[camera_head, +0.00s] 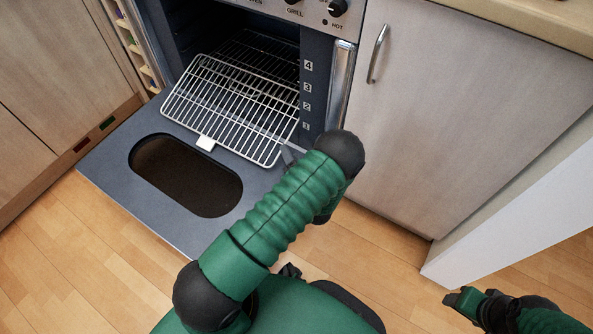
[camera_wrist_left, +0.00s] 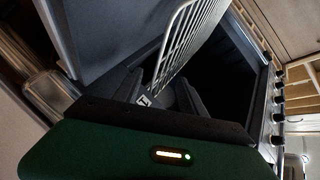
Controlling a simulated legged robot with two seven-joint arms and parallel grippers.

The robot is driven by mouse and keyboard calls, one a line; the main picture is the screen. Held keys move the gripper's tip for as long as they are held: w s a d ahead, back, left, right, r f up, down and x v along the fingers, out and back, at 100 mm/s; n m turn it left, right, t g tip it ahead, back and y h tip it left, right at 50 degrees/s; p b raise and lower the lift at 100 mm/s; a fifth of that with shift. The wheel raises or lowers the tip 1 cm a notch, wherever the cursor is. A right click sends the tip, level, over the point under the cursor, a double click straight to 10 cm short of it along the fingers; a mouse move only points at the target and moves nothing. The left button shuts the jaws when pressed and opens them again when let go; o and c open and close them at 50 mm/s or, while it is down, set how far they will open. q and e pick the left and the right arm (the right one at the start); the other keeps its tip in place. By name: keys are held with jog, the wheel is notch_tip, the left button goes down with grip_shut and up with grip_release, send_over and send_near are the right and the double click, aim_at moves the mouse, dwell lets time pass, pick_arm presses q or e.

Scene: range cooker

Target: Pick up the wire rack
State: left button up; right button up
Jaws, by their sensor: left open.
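The wire rack (camera_head: 235,108), a silver grid, sticks out of the oven, tilted, above the lowered door. A small white tag (camera_head: 206,143) is at its front edge. My left gripper (camera_head: 289,156) is at the rack's near right corner, mostly hidden behind my own arm. In the left wrist view the rack (camera_wrist_left: 182,42) runs down toward the space between the open fingers (camera_wrist_left: 162,98). I cannot tell whether they touch it. My right gripper (camera_head: 463,299) is low at the right, far from the rack; its jaw opening is unclear.
The dark oven door (camera_head: 110,165) with an oval window lies open below the rack. The oven wall (camera_head: 315,85) with numbered shelf levels is right of the rack. A cabinet (camera_head: 450,110) with a metal handle stands right. Wooden floor (camera_head: 70,260) is clear.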

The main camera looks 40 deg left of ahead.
pick_arm(q)
jog(key=b+x, duration=0.3)
jog(key=x, duration=0.3)
jog(key=shift+a+f, duration=0.15)
jog(key=shift+f, duration=0.1)
jog(key=shift+w+a, duration=0.45)
jog(key=shift+a, duration=0.05)
jog(key=shift+r, duration=0.1)
grip_shut()
dwell(0.6)
